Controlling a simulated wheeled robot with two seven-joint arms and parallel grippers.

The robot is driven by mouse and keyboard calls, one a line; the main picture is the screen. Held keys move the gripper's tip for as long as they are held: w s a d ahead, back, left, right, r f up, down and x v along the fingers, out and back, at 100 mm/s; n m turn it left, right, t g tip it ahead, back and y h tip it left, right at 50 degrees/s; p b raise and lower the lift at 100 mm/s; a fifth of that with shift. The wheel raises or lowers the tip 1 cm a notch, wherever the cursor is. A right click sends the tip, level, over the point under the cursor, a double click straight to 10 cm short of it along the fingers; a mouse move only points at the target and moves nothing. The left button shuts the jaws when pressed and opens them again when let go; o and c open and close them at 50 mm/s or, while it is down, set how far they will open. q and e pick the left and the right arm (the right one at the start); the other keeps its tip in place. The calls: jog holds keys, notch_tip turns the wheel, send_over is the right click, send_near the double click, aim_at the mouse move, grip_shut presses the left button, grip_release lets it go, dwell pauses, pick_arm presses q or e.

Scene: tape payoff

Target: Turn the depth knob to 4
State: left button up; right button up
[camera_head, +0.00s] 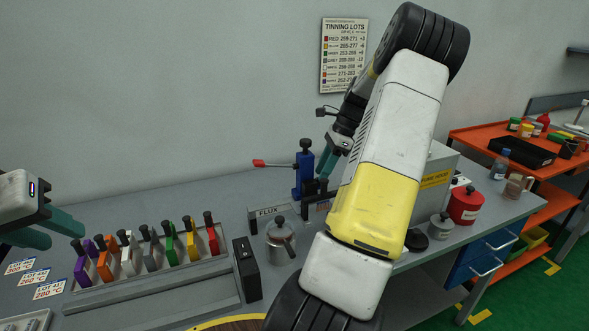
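No knob marked as a depth knob can be made out. A blue upright device (304,176) with a black top and a red-tipped lever stands at the back of the grey bench. My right gripper (326,165) points down just right of this device, its teal fingers close to it. My own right arm covers much of the area behind and right of it, and whether those fingers are apart or touching anything is unclear. My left gripper (64,237) is at the left edge over the bench, its teal fingers apart with nothing seen between them.
A rack (150,280) of several coloured, black-handled pieces lies on the bench (160,199). A fume hood box (436,180) and red canister (465,205) are at right.

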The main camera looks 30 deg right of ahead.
jog(key=shift+x, duration=0.8)
grip_shut()
jog(key=shift+n, duration=0.3)
jog(key=n, duration=0.1)
jog(key=n+g, duration=0.1)
jog(key=n, duration=0.1)
jog(key=shift+w+g, duration=0.2)
jog(key=shift+g, duration=0.1)
jog(key=shift+w+n+g, duration=0.1)
jog(key=shift+n+g, duration=0.6)
jog(key=shift+n, duration=1.3)
